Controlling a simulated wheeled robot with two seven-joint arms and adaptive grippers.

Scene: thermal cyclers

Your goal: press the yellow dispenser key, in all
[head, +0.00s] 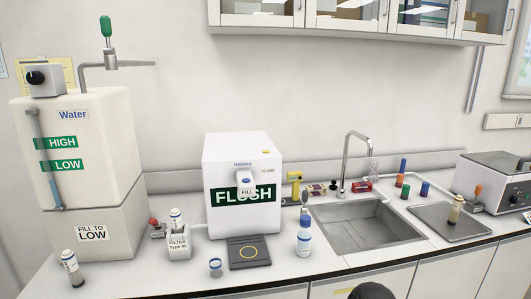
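The dispenser (217,170) is a white box standing on the counter in the head view, with a green FLUSH label and a spout at its front. A small yellow key (266,152) sits high on the right of its front face, above small lettering. Nothing touches the key. A dark drip tray (249,263) with a yellow ring lies below the spout, and no vessel stands on it. Neither of my grippers can be made out in this view.
A small blue-rimmed cup (215,267) stands left of the tray; a blue-capped bottle (304,239) stands to its right. A large water tank (100,130) is at the left. A sink (365,225) and hot plate (495,182) are at the right. The counter's front strip is mostly clear.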

